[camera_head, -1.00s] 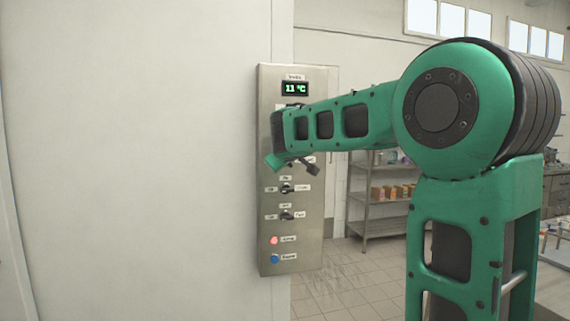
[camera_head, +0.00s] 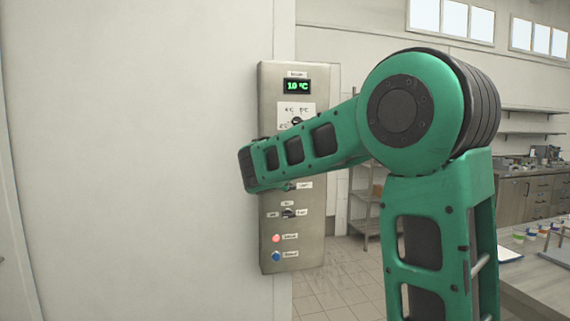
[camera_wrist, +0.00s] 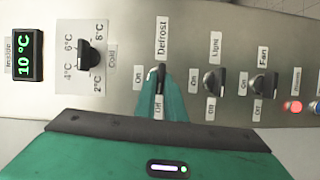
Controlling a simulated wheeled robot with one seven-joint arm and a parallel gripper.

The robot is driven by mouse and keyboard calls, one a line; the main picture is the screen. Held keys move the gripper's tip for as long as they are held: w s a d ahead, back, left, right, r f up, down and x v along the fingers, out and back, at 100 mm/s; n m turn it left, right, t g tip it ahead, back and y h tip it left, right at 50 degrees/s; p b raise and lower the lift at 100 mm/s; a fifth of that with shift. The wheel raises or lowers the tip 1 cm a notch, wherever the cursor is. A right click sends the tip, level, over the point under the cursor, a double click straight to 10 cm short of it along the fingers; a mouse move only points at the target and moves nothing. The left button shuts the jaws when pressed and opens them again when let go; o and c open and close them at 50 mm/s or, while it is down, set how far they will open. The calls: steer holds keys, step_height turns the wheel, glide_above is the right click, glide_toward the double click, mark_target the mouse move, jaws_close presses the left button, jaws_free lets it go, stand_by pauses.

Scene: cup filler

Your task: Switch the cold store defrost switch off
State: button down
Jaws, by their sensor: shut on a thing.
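In the wrist view the defrost switch (camera_wrist: 161,73) is a small dark knob on the steel panel, under the printed word Defrost. An On label lies to its left and an Off label below it. My gripper (camera_wrist: 163,84) is shut on this knob, its green fingers covering much of it. Which label the knob points to is hard to tell. In the head view my wrist hides the gripper and the defrost switch. The panel (camera_head: 312,235) is upright on the wall edge.
The wrist view shows a display (camera_wrist: 24,55) reading 10 °C, a cold dial (camera_wrist: 88,54), a light switch (camera_wrist: 214,80), a fan switch (camera_wrist: 264,84) and a lit red lamp (camera_wrist: 294,107). Shelving (camera_head: 368,205) stands behind. A table (camera_head: 540,285) is at right.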

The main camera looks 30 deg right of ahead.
steer(key=shift+a+f+n+t, duration=0.3)
steer(key=shift+f+n, duration=0.1)
steer(key=shift+n, duration=0.2)
steer(key=c, duration=1.8)
jaws_free()
steer(key=shift+w, duration=0.1)
steer(key=shift+c, duration=0.2)
steer(key=shift+d+r, duration=0.15)
steer(key=v, duration=1.1)
steer(key=shift+w, duration=0.1)
